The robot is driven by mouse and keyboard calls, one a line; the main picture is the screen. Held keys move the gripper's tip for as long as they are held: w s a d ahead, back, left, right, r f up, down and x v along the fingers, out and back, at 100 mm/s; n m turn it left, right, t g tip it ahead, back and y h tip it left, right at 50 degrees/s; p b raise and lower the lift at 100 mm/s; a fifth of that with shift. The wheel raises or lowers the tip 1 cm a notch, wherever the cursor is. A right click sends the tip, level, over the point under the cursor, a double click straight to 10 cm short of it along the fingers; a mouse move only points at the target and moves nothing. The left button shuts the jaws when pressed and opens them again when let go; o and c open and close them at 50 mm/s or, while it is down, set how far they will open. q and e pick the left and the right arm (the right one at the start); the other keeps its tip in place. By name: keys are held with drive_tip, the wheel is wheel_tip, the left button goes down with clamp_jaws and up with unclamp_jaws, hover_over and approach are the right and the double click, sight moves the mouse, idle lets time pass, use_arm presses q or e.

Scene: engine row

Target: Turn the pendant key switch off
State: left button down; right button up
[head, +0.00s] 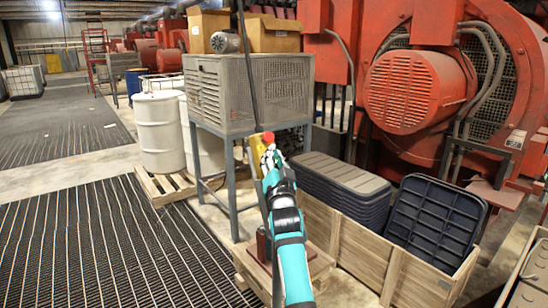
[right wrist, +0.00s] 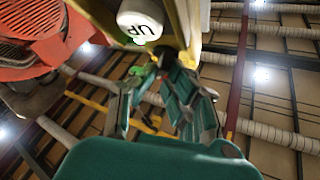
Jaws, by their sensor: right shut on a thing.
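The yellow pendant (head: 257,150) hangs from a dark cable in the middle of the head view, with a red button (head: 268,137) near its top. In the right wrist view its yellow body (right wrist: 193,20) is close, with a white button marked UP (right wrist: 143,22). My right gripper (head: 270,158) is up against the pendant in the head view. In the right wrist view its fingers (right wrist: 160,72) converge at the pendant's face below the UP button. They are shut on a small part there, likely the key switch, which the fingers mostly hide. I cannot read its position. My left gripper is not in view.
A grey mesh cabinet (head: 222,93) on legs stands behind the pendant. A wooden crate (head: 345,235) with dark lids is at right, before a large red engine (head: 412,88). White drums (head: 158,130) stand at left. The grated floor (head: 100,240) at left is clear.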

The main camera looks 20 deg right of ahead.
drive_tip(key=shift+n+y, duration=0.4)
clamp_jaws()
drive_tip(key=n+y, duration=0.4)
drive_tip(key=n, duration=0.1)
drive_tip(key=n+t+y, duration=0.1)
drive_tip(key=n+y, duration=0.1)
drive_tip(key=y, duration=0.1)
drive_tip(key=shift+d+f+n+p, duration=0.1)
drive_tip(key=shift+d+n+p, duration=0.2)
drive_tip(key=shift+d+n, duration=0.1)
drive_tip(key=n+g+y, duration=0.1)
drive_tip(key=n+y, duration=0.4)
drive_tip(key=n, duration=0.1)
drive_tip(key=shift+w+d+g+y, duration=0.1)
drive_tip(key=shift+g+y, duration=0.3)
drive_tip(key=shift+d+n+g+y, duration=0.1)
drive_tip(key=shift+n+g+y, duration=0.9)
drive_tip(key=shift+n, duration=0.6)
drive_tip(key=shift+n+g+y, duration=0.9)
drive_tip(key=shift+n+y, duration=0.1)
drive_tip(key=shift+n, duration=0.6)
drive_tip(key=o, duration=0.6)
unclamp_jaws()
drive_tip(key=shift+n, duration=0.3)
